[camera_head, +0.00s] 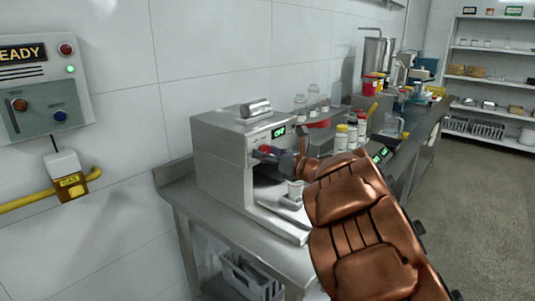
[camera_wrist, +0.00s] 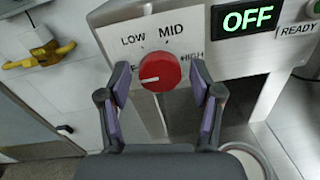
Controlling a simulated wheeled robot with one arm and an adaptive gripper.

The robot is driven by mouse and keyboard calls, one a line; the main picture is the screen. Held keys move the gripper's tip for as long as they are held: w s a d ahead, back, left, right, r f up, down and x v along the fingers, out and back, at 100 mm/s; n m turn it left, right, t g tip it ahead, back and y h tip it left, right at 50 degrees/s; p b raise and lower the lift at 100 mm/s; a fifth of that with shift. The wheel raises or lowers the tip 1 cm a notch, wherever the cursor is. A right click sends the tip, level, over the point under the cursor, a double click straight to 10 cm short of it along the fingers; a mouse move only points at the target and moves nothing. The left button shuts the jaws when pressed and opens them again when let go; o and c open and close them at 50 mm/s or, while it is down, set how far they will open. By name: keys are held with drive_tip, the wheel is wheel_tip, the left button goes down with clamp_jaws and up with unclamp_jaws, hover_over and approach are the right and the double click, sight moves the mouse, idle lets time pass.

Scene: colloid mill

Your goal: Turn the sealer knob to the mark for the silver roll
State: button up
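The sealer (camera_head: 226,160) is a white box-shaped machine on a steel table, with a silver roll (camera_head: 255,108) lying on its top. Its round red knob (camera_wrist: 160,73) faces me in the wrist view; the knob also shows in the head view (camera_head: 265,149). The knob's white line points left and slightly down. LOW, MID and HIGH labels arc above it; a label at its left is mostly hidden by a finger. The display (camera_wrist: 247,17) reads OFF in green. My gripper (camera_wrist: 159,66) is open, its fingers either side of the knob with gaps showing.
Several jars and bottles (camera_head: 347,135) stand on the bench to the right. A wall panel (camera_head: 45,85) and a yellow pipe with a gas valve (camera_head: 70,186) are at the left.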

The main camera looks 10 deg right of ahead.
drive_tip(key=c, duration=1)
